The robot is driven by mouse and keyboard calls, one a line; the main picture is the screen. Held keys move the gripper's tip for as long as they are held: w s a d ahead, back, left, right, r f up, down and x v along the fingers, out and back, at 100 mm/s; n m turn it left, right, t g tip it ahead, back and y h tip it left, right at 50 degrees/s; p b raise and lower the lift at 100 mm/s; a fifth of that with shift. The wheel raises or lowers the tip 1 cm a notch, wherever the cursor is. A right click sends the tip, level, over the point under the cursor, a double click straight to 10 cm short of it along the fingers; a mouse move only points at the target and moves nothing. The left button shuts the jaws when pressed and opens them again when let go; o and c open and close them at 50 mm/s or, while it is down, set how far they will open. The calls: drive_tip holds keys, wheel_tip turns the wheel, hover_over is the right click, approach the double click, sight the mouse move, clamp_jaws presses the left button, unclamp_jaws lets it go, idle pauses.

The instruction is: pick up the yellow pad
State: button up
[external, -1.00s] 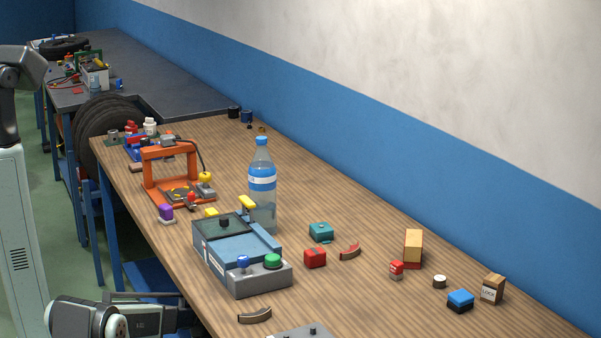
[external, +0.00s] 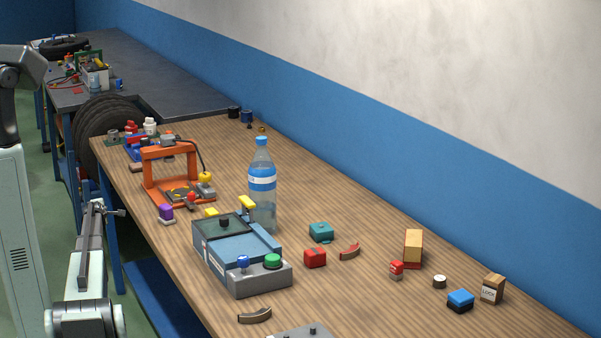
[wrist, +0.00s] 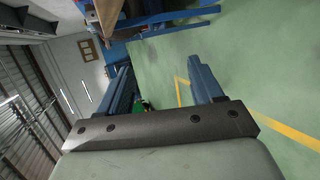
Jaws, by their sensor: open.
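Small yellow pieces show in the external view: one (external: 246,202) on top of a post beside the bottle, and one (external: 211,213) low behind the blue-grey box. I cannot tell for sure which is the yellow pad. My gripper (external: 113,211) is off the left edge of the wooden table, apart from all these objects. In the wrist view my gripper (wrist: 158,66) has its two fingers spread with nothing between them. The wrist view shows the floor and room, and no yellow pad.
A water bottle (external: 262,182) stands behind the blue-grey box (external: 235,250). An orange frame (external: 148,175) and a purple block (external: 166,212) stand near the table's left edge. Small red, teal and blue blocks lie to the right. Bare wood (external: 345,300) shows at the front.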

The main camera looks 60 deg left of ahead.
drive_tip(key=w+d+r+m, duration=0.25)
drive_tip(key=w+r, duration=0.65)
drive_tip(key=r, duration=0.5)
drive_tip(key=w+d+r+m+h, duration=0.1)
drive_tip(key=w+d+m+h, duration=0.1)
drive_tip(key=w+d, duration=0.4)
drive_tip(key=w+d+r+m+g+h, duration=0.1)
drive_tip(key=w+d+m+h, duration=0.2)
drive_tip(key=w+d, duration=0.3)
drive_tip(key=w+d+r+m+h, duration=0.1)
drive_tip(key=w+d+m+h, duration=0.1)
drive_tip(key=w+d+m, duration=0.2)
drive_tip(key=shift+w+d+h, duration=0.4)
drive_tip(key=shift+w+d, duration=0.95)
drive_tip(key=w+d+r+m+g+h, duration=0.2)
drive_tip(key=d, duration=0.4)
drive_tip(key=w+d+r+m+g+h, duration=0.1)
drive_tip(key=w+d+r+m, duration=0.1)
drive_tip(key=d, duration=0.4)
hover_over(212, 211)
drive_tip(key=f, duration=0.8)
drive_tip(key=shift+s+f, duration=0.2)
drive_tip(key=shift+s, duration=0.1)
drive_tip(key=shift+w+a+f, duration=0.1)
drive_tip(key=shift+w+f, duration=0.05)
drive_tip(key=shift+f, duration=1.2)
drive_tip(key=shift+w+a+f, duration=0.1)
drive_tip(key=shift+w+f, duration=0.05)
drive_tip(key=shift+f, duration=1.15)
